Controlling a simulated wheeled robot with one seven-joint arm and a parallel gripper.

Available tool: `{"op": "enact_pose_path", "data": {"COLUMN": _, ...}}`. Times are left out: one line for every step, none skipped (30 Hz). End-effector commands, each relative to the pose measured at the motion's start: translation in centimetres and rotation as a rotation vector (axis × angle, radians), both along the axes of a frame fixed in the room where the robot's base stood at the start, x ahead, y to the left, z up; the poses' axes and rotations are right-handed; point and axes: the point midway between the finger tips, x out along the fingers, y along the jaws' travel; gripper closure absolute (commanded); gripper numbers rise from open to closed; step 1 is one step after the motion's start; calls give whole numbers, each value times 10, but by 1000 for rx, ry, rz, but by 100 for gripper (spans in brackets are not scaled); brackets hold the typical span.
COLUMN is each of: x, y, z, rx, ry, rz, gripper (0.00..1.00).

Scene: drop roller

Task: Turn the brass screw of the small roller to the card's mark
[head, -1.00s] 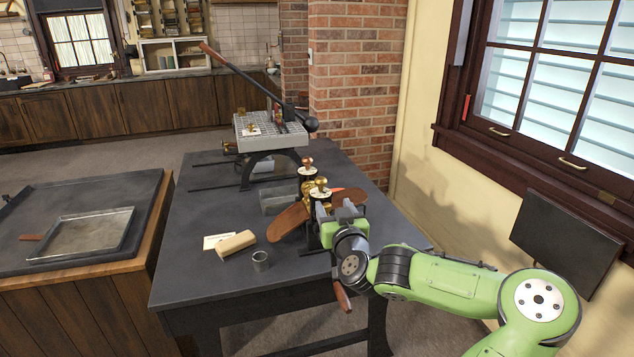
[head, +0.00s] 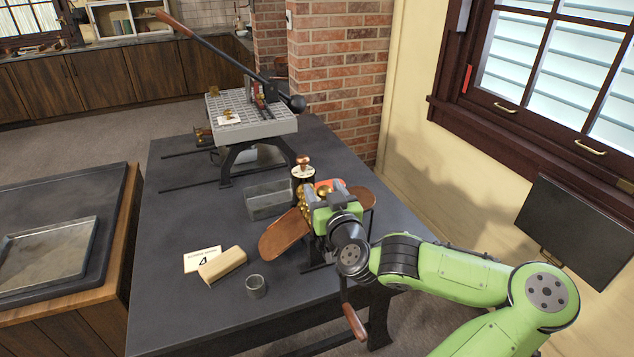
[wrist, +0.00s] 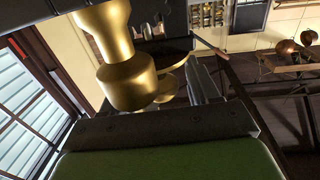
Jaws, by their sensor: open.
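The small roller stands on the dark table, with a copper-brown curved plate (head: 285,234) on its left side and a crank with a wooden handle (head: 354,322) below. My gripper (head: 328,192) is over the roller's top and hides much of it. Brass parts (head: 305,207) show at its left side. In the wrist view a large brass screw knob (wrist: 127,80) is close in front of my open gripper, left of a grey finger (wrist: 204,82). I cannot tell whether the jaws straddle it. The white card (head: 202,259) lies flat and bears a dark mark like a 4.
A second post with a copper knob (head: 303,161) and white dial stands just behind my gripper. A grey metal bin (head: 268,200), a wooden block (head: 222,265) and a small grey cup (head: 256,287) are on the table. A lever press (head: 252,120) stands at the back.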

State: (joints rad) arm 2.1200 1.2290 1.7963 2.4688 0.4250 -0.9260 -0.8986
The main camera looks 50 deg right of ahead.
Motion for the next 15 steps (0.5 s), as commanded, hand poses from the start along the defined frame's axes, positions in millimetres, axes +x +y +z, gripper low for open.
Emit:
{"op": "enact_pose_path", "data": {"x": 0, "y": 0, "z": 0, "rx": 0, "ry": 0, "rz": 0, "gripper": 40}}
{"op": "enact_pose_path", "data": {"x": 0, "y": 0, "z": 0, "rx": 0, "ry": 0, "rz": 0, "gripper": 40}}
{"op": "enact_pose_path", "data": {"x": 0, "y": 0, "z": 0, "rx": 0, "ry": 0, "rz": 0, "gripper": 40}}
{"op": "enact_pose_path", "data": {"x": 0, "y": 0, "z": 0, "rx": 0, "ry": 0, "rz": 0, "gripper": 40}}
{"op": "enact_pose_path", "data": {"x": 0, "y": 0, "z": 0, "rx": 0, "ry": 0, "rz": 0, "gripper": 40}}
{"op": "enact_pose_path", "data": {"x": 0, "y": 0, "z": 0, "rx": 0, "ry": 0, "rz": 0, "gripper": 46}}
{"op": "enact_pose_path", "data": {"x": 0, "y": 0, "z": 0, "rx": 0, "ry": 0, "rz": 0, "gripper": 51}}
{"op": "enact_pose_path", "data": {"x": 0, "y": 0, "z": 0, "rx": 0, "ry": 0, "rz": 0, "gripper": 55}}
{"op": "enact_pose_path", "data": {"x": 0, "y": 0, "z": 0, "rx": 0, "ry": 0, "rz": 0, "gripper": 61}}
{"op": "enact_pose_path", "data": {"x": 0, "y": 0, "z": 0, "rx": 0, "ry": 0, "rz": 0, "gripper": 66}}
{"op": "enact_pose_path", "data": {"x": 0, "y": 0, "z": 0, "rx": 0, "ry": 0, "rz": 0, "gripper": 70}}
{"op": "enact_pose_path", "data": {"x": 0, "y": 0, "z": 0, "rx": 0, "ry": 0, "rz": 0, "gripper": 77}}
{"op": "enact_pose_path", "data": {"x": 0, "y": 0, "z": 0, "rx": 0, "ry": 0, "rz": 0, "gripper": 81}}
{"op": "enact_pose_path", "data": {"x": 0, "y": 0, "z": 0, "rx": 0, "ry": 0, "rz": -1, "gripper": 86}}
{"op": "enact_pose_path", "data": {"x": 0, "y": 0, "z": 0, "rx": -1, "ry": -1, "rz": -1, "gripper": 92}}
